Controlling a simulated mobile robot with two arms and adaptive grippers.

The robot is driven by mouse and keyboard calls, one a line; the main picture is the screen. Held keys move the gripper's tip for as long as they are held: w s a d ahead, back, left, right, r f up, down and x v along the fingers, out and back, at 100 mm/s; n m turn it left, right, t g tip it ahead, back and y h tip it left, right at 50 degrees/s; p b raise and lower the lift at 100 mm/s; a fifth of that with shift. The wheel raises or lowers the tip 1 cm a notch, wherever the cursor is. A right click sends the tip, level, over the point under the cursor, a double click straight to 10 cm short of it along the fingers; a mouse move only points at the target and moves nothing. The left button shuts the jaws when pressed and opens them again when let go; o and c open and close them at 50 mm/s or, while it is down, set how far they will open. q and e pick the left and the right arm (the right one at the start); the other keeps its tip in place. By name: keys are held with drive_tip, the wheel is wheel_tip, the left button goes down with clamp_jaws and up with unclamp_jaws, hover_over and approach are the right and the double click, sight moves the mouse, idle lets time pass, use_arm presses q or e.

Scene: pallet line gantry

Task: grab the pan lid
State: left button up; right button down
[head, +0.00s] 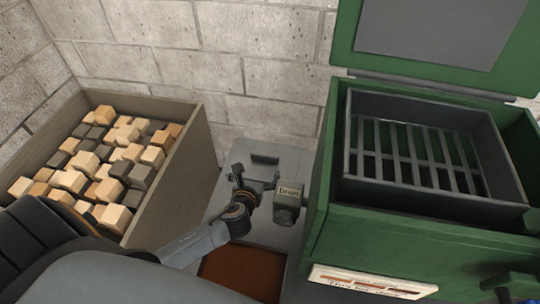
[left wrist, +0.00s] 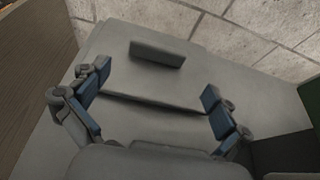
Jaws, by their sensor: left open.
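The pan lid (head: 292,157) is a flat grey plate with a dark bar handle (head: 265,158), lying between the wooden crate and the green box, near the block wall. In the left wrist view the lid (left wrist: 200,62) shows ahead, with its bar handle (left wrist: 157,53) upright at the upper middle. My left gripper (head: 254,174) is just in front of the handle in the head view. In the left wrist view its blue-padded fingers (left wrist: 156,84) are spread wide and empty, with the handle beyond them. My right gripper is not seen.
A wooden crate (head: 190,150) full of small blocks stands at left. A green box (head: 400,250) with a raised lid and grey slatted tray stands at right. Its "Drain" fitting (head: 288,200) juts out close beside my left gripper. A brown-red tray bottom (head: 243,272) shows below my arm.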

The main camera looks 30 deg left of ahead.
sight(264, 157)
use_arm(q)
drive_tip(key=x, duration=0.4)
drive_tip(key=shift+w+a, duration=0.1)
drive_tip(key=shift+w, duration=0.05)
drive_tip(key=shift+w+a+f, duration=0.1)
drive_tip(key=shift+w+f, duration=0.1)
drive_tip(key=shift+w, duration=0.15)
drive_tip(key=shift+b+x, duration=0.4)
drive_tip(key=shift+x, duration=2.1)
drive_tip(key=shift+w+f, duration=0.1)
drive_tip(key=shift+w, duration=0.15)
drive_tip(key=shift+c, duration=0.2)
drive_tip(key=c, duration=0.7)
drive_tip(key=shift+c, duration=0.8)
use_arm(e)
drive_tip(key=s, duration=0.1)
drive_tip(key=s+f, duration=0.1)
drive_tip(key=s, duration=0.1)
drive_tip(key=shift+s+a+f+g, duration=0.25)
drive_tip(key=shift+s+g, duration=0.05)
